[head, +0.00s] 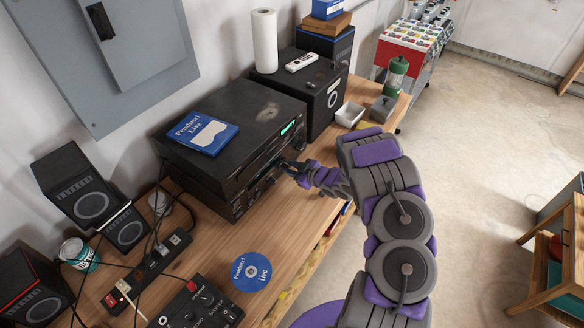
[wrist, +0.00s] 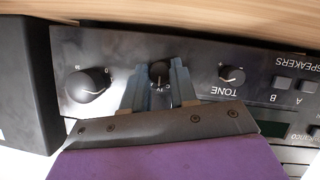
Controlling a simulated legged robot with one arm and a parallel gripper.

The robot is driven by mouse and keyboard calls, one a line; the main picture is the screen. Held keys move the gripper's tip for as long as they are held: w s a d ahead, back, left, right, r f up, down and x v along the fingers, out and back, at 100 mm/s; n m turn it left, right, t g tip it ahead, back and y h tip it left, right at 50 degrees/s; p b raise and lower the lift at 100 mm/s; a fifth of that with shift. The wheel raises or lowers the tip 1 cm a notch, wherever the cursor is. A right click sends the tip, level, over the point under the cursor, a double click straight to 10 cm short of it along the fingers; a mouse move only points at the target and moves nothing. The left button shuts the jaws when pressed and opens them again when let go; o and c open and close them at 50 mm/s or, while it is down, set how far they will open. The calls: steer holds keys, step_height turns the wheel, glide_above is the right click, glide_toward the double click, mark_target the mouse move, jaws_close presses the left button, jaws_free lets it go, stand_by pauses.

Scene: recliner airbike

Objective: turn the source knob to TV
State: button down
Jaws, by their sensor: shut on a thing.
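The source knob (wrist: 160,72) is a small dark knob in the middle of a black front panel. My gripper (wrist: 158,76) has its two blue-grey fingers on either side of it, shut on the knob. Small white letters that look like "TV" show just below the knob between the fingers, upside down in the wrist view. The knob's pointer is too dark to read. In the head view my gripper (head: 284,165) reaches the front of the black stereo unit (head: 258,112), and the knob is hidden there.
In the wrist view a larger knob (wrist: 88,84) sits left, and a TONE knob (wrist: 232,76) right, near speaker buttons A and B. A blue case (head: 203,132) lies on the stereo. A blue disc (head: 251,271) and a control box (head: 196,307) are on the wooden bench.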

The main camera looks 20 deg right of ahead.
steer(key=c, duration=0.9)
jaws_free()
steer(key=shift+d, duration=0.1)
steer(key=v, duration=1.7)
steer(key=shift+s+d, duration=0.15)
